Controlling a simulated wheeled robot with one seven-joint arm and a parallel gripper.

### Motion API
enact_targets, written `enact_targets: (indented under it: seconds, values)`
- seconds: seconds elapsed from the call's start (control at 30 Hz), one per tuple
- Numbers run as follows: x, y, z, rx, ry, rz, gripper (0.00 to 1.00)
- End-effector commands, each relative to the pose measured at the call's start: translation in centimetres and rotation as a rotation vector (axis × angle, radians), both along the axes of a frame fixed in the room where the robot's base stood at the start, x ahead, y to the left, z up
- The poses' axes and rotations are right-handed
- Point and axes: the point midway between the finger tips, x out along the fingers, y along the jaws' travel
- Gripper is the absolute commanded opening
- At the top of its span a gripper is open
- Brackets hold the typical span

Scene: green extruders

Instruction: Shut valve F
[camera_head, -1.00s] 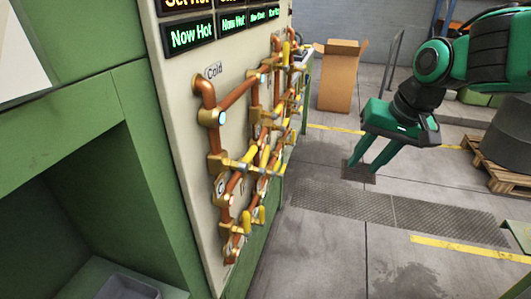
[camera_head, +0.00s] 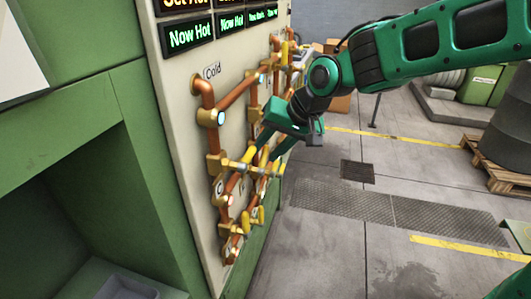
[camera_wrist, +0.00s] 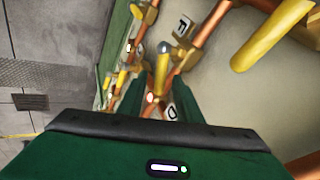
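The copper pipework with yellow valve handles runs down the cream panel (camera_head: 190,120) in the head view. A plate marked F (camera_wrist: 184,25) shows at the top of the wrist view, beside a brass fitting and copper pipe. A yellow handle (camera_wrist: 161,72) with a grey round end stands below it, between my gripper's two green fingers. Which valve this handle belongs to is hard to tell. My gripper (camera_head: 267,158) is open at the pipework, its fingers pointing down-left. Contact with the handle cannot be told. The gripper body hides part of the pipes.
A larger yellow handle (camera_wrist: 270,38) is close at the upper right of the wrist view. A plate marked D (camera_wrist: 172,112) shows between the fingers. Several other handles crowd the panel. The floor (camera_head: 350,240) right of the panel is clear; a pallet (camera_head: 495,170) stands farther right.

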Motion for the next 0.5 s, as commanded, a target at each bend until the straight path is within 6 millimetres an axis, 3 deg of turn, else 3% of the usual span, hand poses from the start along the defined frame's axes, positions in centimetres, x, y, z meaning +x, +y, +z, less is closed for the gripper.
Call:
enact_targets:
  seconds: [0.2, 0.5]
  values:
    - [0.57, 0.6, -1.35, -0.002, 0.0, -0.001, 0.32]
    - [0.63, 0.69, -1.45, -0.001, -0.001, -0.001, 0.32]
